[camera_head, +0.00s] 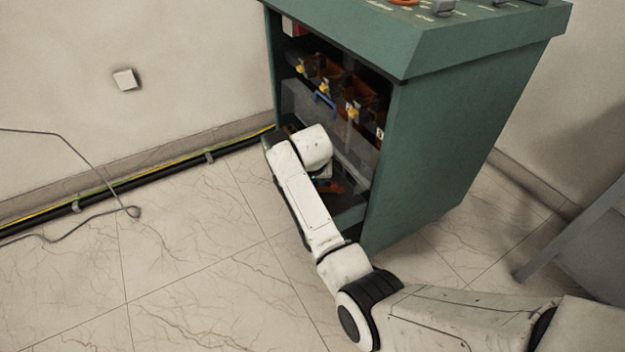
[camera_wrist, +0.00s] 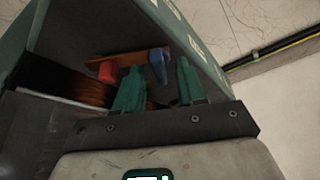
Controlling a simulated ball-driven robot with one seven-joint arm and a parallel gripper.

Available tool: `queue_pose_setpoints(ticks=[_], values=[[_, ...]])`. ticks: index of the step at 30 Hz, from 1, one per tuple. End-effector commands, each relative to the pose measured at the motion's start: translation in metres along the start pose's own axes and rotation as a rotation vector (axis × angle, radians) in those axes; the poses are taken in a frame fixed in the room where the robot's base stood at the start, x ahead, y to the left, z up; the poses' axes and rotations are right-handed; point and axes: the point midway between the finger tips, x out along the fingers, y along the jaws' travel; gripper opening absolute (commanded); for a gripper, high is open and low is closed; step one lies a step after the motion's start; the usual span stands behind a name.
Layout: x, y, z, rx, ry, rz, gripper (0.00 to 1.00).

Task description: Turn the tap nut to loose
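My gripper (camera_wrist: 159,72) has two teal fingers that stand apart with a clear gap. In the wrist view a blue part (camera_wrist: 158,62) shows in that gap near the fingertips; I cannot tell whether the fingers touch it. A red part (camera_wrist: 106,71) lies left of the left finger. Both sit by an orange-brown bar (camera_wrist: 127,57). Which of these is the tap nut, I cannot tell. In the head view my arm reaches into the lower opening of the green cabinet (camera_head: 440,150), where a small red piece (camera_head: 331,187) shows; my wrist hides most of the gripper.
Yellow-tipped fittings (camera_head: 352,110) and a blue handle (camera_head: 324,105) sit higher in the cabinet, above a grey panel. The cabinet's side walls bound the opening closely. A black cable (camera_head: 140,180) runs along the wall. The tiled floor at left is mostly free.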

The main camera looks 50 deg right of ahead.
Motion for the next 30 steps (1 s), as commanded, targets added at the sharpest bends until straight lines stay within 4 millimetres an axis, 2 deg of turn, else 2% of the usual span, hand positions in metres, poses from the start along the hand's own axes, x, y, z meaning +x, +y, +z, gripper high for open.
queue_pose_setpoints(ticks=[8, 11, 21, 25, 30], values=[[-0.005, 0.0, -0.001, 0.0, 0.0, 0.0, 0.39], [-0.018, 0.0, -0.002, 0.0, 0.001, -0.001, 0.39], [-0.082, 0.0, -0.002, 0.0, 0.001, -0.001, 0.39], [-0.098, 0.0, -0.001, -0.001, 0.001, -0.001, 0.39], [-0.107, 0.0, 0.0, 0.0, -0.001, 0.0, 0.39]])
